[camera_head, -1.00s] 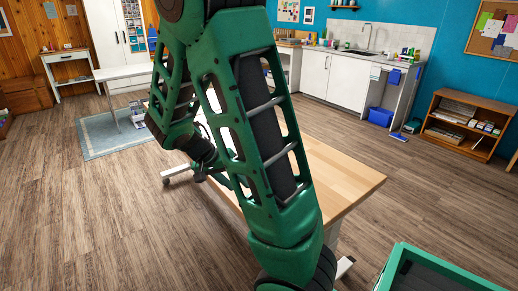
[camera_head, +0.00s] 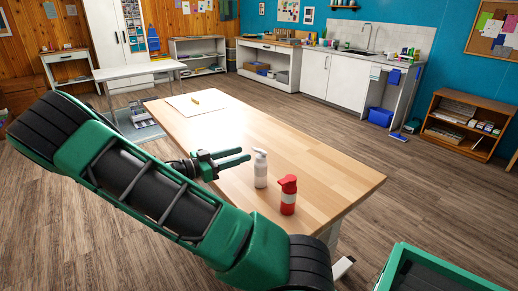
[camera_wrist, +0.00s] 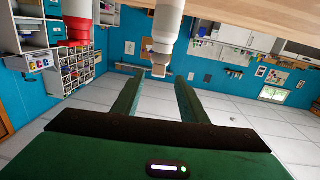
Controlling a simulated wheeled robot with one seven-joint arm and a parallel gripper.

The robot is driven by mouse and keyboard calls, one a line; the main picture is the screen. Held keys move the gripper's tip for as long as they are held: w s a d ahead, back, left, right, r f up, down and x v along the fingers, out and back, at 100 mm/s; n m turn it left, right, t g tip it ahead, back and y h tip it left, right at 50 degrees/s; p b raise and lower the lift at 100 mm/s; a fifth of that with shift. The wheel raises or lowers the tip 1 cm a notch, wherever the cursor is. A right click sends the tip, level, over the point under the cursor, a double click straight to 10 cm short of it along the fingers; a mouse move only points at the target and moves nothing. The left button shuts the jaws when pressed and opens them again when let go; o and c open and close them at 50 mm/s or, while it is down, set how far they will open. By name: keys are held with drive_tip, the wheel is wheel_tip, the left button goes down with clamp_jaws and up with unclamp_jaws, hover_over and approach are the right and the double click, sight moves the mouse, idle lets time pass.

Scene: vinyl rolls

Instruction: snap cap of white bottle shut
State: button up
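The white bottle (camera_head: 260,172) stands upright on the wooden table's near part; its top juts to the left. It also shows in the wrist view (camera_wrist: 166,25), where the picture is upside down and its top hangs between and beyond my fingers. Whether its cap is open I cannot tell. My gripper (camera_head: 245,155) is just left of the bottle's top in the head view, fingers pointing right. In the wrist view (camera_wrist: 158,80) the two fingers are apart with nothing held between them.
A green-rimmed bin (camera_head: 440,264) is at the lower right.

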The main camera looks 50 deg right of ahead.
sight(263, 151)
drive_tip(key=x, duration=1)
drive_tip(key=shift+d+r, duration=0.25)
drive_tip(key=shift+d, duration=0.1)
drive_tip(key=shift+c, duration=0.3)
